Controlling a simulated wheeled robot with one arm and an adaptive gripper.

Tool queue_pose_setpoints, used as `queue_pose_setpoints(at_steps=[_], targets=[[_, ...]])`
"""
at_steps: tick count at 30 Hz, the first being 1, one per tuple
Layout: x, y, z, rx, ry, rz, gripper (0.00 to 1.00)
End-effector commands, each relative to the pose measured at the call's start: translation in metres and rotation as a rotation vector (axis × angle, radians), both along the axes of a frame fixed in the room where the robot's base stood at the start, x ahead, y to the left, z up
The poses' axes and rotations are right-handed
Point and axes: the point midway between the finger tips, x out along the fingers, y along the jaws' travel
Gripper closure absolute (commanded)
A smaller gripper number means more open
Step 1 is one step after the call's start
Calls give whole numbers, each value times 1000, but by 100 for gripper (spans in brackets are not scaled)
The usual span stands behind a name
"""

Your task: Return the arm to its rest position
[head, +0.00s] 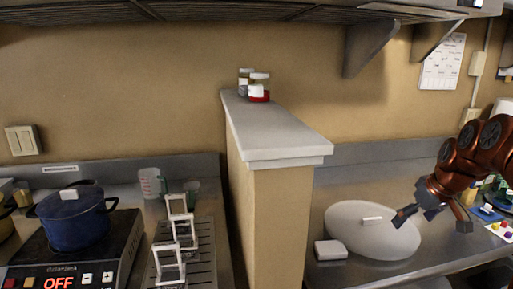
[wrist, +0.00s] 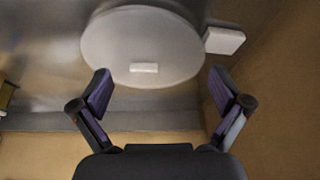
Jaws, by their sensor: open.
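My gripper (head: 434,217) is on the right in the head view, at the end of my raised, bent reddish-brown arm. It is above the steel counter, at the right of a large white round lid (head: 345,224) with a small bar handle. In the wrist view the two fingers of my gripper (wrist: 160,85) are spread wide with nothing between them. The white lid (wrist: 115,40) lies beyond the fingertips there. I cannot tell the exact height of the gripper over the counter.
A small white block (head: 331,250) lies beside the lid. A partition wall (head: 275,130) with jars (head: 258,88) on top divides the counters. A blue pot (head: 75,220) stands on a hob (head: 85,262) at left, near white frames (head: 180,232). Small coloured items (head: 497,230) lie at far right.

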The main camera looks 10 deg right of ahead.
Motion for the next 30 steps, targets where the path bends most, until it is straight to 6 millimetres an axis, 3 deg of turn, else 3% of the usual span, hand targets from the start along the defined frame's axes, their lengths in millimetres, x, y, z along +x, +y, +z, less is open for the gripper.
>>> queue_pose_setpoints(at_steps=[8,14,18,21,25,30], targets=[[4,70,10,15,33,74,0],[-8,147,13,27,89,142,0],[-38,214,6,31,165,184,0],[-67,253,-3,28,225,192,0],[-112,290,-18,18,307,177,0],[-177,319,-42,0,415,119,0]])
